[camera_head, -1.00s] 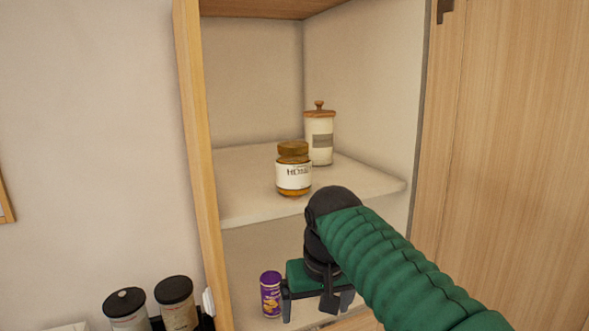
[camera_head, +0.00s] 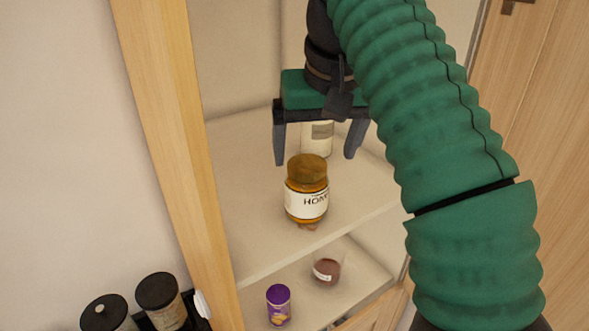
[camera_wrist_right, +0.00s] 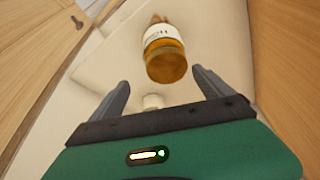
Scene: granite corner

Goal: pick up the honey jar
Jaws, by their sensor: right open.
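My right gripper (camera_head: 317,158) is open and empty, pointing down above the jar. Its two fingers (camera_wrist_right: 159,85) are spread in the wrist view and do not touch the jar. My left gripper is not in view.
A white canister (camera_head: 317,137) stands behind the jar, partly hidden by my right gripper. A purple tin (camera_head: 278,305) and a small glass jar (camera_head: 327,270) stand on the lower shelf. The cabinet's wooden side (camera_head: 170,130) rises at left. Black-lidded jars (camera_head: 160,300) stand below left.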

